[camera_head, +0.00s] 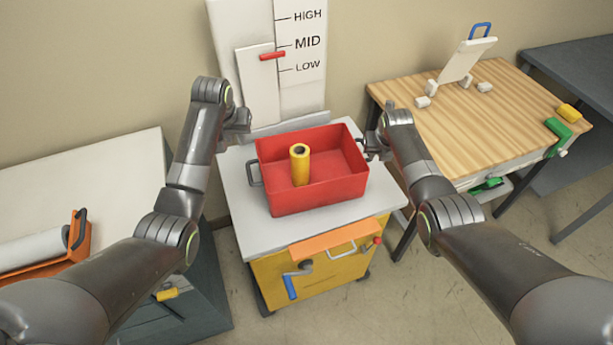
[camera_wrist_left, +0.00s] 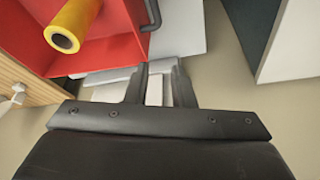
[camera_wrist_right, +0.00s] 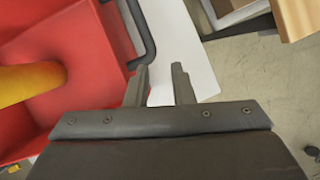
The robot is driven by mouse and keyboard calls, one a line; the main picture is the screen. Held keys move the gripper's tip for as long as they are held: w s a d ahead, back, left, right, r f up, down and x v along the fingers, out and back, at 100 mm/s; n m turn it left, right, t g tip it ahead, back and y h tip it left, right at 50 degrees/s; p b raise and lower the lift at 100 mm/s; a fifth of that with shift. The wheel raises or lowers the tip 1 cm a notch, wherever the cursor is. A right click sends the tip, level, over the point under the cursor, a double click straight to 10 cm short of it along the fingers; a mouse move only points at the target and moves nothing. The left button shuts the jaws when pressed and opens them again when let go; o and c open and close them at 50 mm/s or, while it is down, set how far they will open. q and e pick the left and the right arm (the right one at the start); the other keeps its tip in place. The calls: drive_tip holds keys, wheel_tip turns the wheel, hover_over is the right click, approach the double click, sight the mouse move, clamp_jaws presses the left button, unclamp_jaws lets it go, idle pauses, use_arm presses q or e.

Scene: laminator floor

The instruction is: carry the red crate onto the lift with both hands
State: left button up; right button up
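The red crate (camera_head: 318,190) sits upright on the white top (camera_head: 240,215) of the yellow lift cart (camera_head: 320,270). A yellow roll (camera_head: 300,165) stands inside it. The crate's left handle (camera_head: 254,173) is dark; the left wrist view also shows a handle (camera_wrist_left: 151,15). My left gripper (camera_head: 240,122) is open and empty, beyond the crate's back left corner and apart from the handle. Its fingers show apart in the left wrist view (camera_wrist_left: 159,82). My right gripper (camera_head: 371,148) is open beside the crate's right side. In the right wrist view its fingers (camera_wrist_right: 160,80) are close to the right handle (camera_wrist_right: 142,40), not around it.
A HIGH/MID/LOW scale (camera_head: 303,50) with a red pointer (camera_head: 272,56) stands behind the cart. A wooden table (camera_head: 400,92) with a white stand is at right. A white-topped bench (camera_head: 80,190) with an orange roller holder (camera_head: 75,240) is at left.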

drive_tip(key=v, duration=1.2)
drive_tip(key=shift+s, duration=0.1)
idle(0.4)
